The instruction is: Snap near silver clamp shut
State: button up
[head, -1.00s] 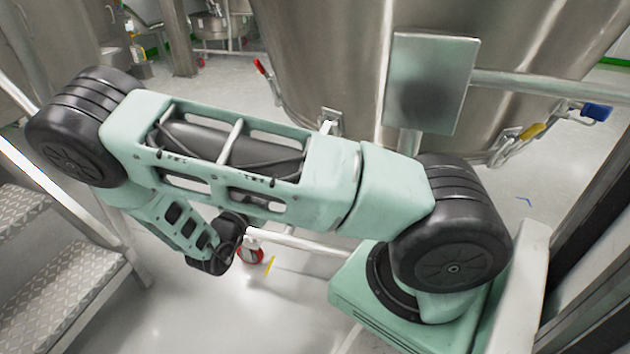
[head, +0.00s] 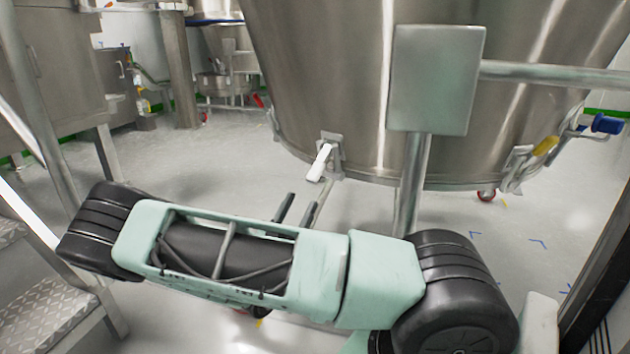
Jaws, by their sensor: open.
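The near silver clamp (head: 322,162) sits on the lower rim of the large steel vessel (head: 330,75), in the middle of the head view. Its pale lever tilts down and left, and appears to stand out from the vessel wall. My gripper (head: 305,197) shows only in part, just below the clamp, its fingers pointing up behind my green arm. It is open and looks empty, with a gap between it and the clamp lever. The rest of my gripper is hidden by my arm.
A red-handled clamp (head: 270,115) is on the vessel's left, and a yellow-handled clamp (head: 545,146) on its right by a blue handle (head: 606,124). A steel plate on a post (head: 432,80) stands right of the silver clamp. Metal steps (head: 55,315) are at left.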

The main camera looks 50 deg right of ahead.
aim_at(315, 174)
jog(key=b+x, duration=0.2)
jog(key=x, duration=0.6)
jog(key=shift+d+r, duration=0.25)
grip_shut()
